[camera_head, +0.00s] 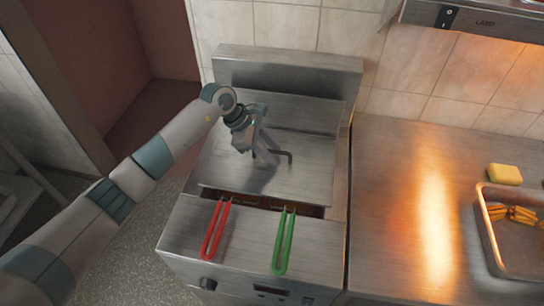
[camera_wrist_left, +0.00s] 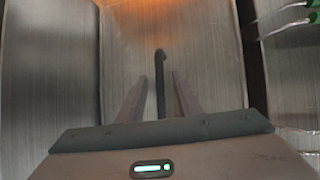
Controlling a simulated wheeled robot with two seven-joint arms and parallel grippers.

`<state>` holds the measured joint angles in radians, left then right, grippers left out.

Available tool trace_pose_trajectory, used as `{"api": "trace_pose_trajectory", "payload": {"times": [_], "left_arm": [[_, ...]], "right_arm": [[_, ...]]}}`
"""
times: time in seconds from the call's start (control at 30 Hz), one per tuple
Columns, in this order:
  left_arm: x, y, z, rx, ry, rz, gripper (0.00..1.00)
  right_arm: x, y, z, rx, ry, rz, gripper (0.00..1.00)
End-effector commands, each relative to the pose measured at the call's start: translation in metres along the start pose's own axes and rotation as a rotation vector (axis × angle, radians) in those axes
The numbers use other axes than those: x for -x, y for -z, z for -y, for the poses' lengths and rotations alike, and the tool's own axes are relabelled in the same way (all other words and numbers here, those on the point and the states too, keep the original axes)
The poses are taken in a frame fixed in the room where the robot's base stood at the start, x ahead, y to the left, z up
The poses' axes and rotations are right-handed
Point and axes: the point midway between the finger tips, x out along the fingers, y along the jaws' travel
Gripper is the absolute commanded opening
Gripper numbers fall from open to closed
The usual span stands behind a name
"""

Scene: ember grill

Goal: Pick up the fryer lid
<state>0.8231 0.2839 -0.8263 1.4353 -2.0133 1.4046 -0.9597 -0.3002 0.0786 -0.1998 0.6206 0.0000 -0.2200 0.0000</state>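The fryer lid (camera_head: 310,165) is a flat steel plate lying over the fryer, above the front strip with the basket handles. Its dark bar handle (camera_head: 284,153) stands up near the middle. My left gripper (camera_head: 265,157) is over the lid at this handle. In the left wrist view the handle (camera_wrist_left: 160,75) lies between the two fingers of the left gripper (camera_wrist_left: 158,85), with a gap on each side. The fingers are apart and do not appear closed on it. Part of the handle is hidden by the gripper in the head view. My right gripper is not in view.
A red basket handle (camera_head: 216,230) and a green basket handle (camera_head: 284,242) stick out at the fryer's front. A steel counter (camera_head: 390,220) to the right is mostly clear, with a yellow sponge-like block (camera_head: 505,174) and a metal tray (camera_head: 500,255) of fries.

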Motion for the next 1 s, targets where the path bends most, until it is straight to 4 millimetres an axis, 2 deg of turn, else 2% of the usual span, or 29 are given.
{"api": "trace_pose_trajectory", "payload": {"times": [0.47, 0.6, 1.0], "left_arm": [[-0.0017, 0.0003, 0.0002, 0.0, 0.0, 0.0, 0.32], [-0.0016, 0.0003, 0.0002, 0.0, 0.0, 0.0, 0.01], [-0.0005, -0.0009, -0.001, 0.001, -0.003, 0.003, 0.0]], "right_arm": [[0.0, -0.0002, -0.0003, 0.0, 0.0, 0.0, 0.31], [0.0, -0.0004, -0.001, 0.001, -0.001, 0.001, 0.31], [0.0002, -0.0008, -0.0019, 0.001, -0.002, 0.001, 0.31]]}}
